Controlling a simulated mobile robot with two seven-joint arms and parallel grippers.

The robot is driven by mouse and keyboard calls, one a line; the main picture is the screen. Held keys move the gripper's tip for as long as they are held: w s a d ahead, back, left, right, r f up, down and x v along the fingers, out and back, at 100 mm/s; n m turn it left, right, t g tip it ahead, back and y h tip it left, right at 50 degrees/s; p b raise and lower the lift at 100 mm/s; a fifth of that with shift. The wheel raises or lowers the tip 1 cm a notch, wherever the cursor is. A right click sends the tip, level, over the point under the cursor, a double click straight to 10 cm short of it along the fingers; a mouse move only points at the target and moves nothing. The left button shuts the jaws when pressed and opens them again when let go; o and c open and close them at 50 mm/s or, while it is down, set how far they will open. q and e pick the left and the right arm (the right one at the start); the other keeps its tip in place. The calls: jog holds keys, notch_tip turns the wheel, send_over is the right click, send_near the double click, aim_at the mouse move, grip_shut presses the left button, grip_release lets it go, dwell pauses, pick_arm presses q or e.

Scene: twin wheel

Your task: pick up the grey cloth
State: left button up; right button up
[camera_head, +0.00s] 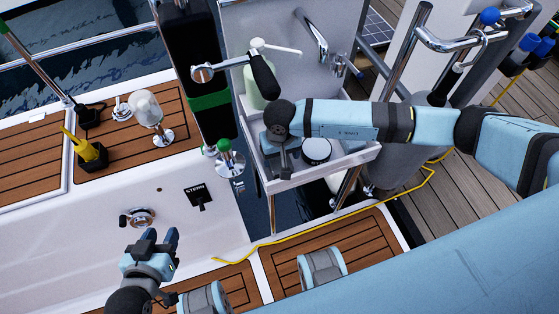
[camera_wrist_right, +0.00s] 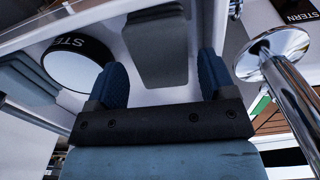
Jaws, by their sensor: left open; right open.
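A grey folded piece, which looks like the grey cloth (camera_wrist_right: 158,52), lies between and beyond the fingertips of my right gripper (camera_wrist_right: 160,82) in the right wrist view. The fingers are open, one on each side of it; I cannot tell whether they touch it. In the head view my right gripper (camera_head: 279,138) points down into a white tray (camera_head: 322,177), and the cloth is mostly hidden there. My left gripper (camera_head: 156,242) is open and empty above the white deck at lower left.
A round white, black-rimmed piece (camera_head: 316,150) sits in the tray beside my right gripper. A chrome post (camera_wrist_right: 290,95) is close on the right in the wrist view.

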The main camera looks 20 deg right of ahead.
notch_tip(320, 180, down, 4)
jog(key=shift+s+r+b, duration=0.1)
jog(key=shift+s+b, duration=0.05)
jog(key=shift+b, duration=0.15)
jog(key=c, duration=0.7)
jog(key=shift+r, duration=0.1)
notch_tip(320, 180, up, 10)
jog(key=shift+f+p, duration=0.1)
jog(key=shift+p, duration=0.75)
